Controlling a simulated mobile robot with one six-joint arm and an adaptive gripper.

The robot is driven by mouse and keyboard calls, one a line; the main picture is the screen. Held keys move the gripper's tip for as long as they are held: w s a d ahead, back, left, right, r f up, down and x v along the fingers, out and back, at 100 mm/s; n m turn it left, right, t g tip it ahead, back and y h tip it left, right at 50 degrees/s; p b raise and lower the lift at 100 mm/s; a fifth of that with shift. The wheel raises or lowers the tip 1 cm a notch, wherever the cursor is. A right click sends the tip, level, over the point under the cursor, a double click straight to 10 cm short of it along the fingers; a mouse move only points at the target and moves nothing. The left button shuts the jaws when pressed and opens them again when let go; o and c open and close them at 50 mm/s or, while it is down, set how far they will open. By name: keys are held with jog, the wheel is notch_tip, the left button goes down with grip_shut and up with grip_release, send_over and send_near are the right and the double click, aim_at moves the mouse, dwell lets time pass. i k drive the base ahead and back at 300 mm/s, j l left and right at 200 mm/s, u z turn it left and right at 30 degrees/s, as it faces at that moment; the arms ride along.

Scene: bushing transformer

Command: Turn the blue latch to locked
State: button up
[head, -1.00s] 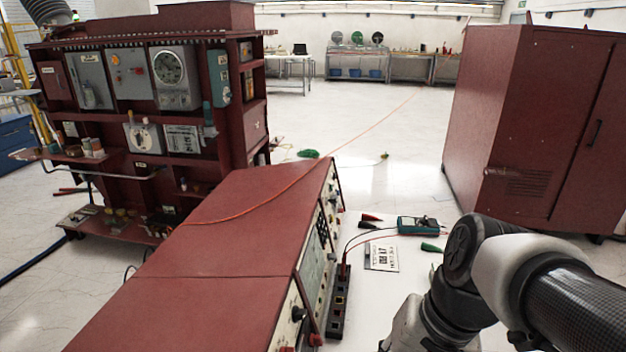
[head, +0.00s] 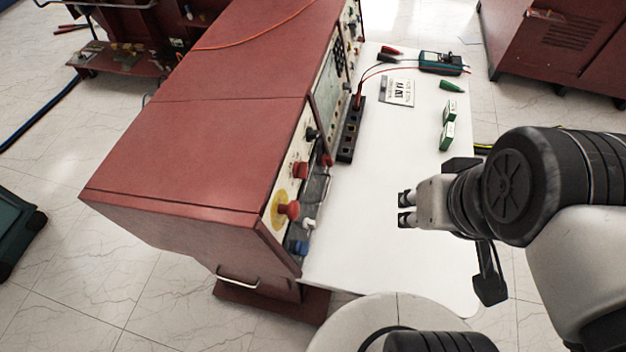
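A small blue part (head: 297,247), which looks like the blue latch, sits low on the near end of the red console's front panel. It is small and seen from above, so I cannot tell its setting. A white knob (head: 309,224) is just above it, and a red knob on a yellow disc (head: 288,210) is up and to the left. My gripper (head: 404,208) is over the white table, to the right of the panel and apart from it. Its two dark fingertips point left with a gap between them, and nothing shows between them.
The red console (head: 200,110) fills the left middle. On the white table (head: 350,250) are a black socket strip (head: 350,130), a meter (head: 440,62), a label card (head: 397,92) and green-and-white blocks (head: 448,120). The table between gripper and panel is clear.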

aim_at(303, 248)
jog(key=k+j+u, duration=0.1)
jog(key=u, duration=0.2)
jog(key=k+j+u, duration=0.2)
jog(key=u, duration=0.15)
jog(key=k+l+u, duration=0.2)
jog(key=k+l, duration=0.05)
jog(key=l, duration=0.05)
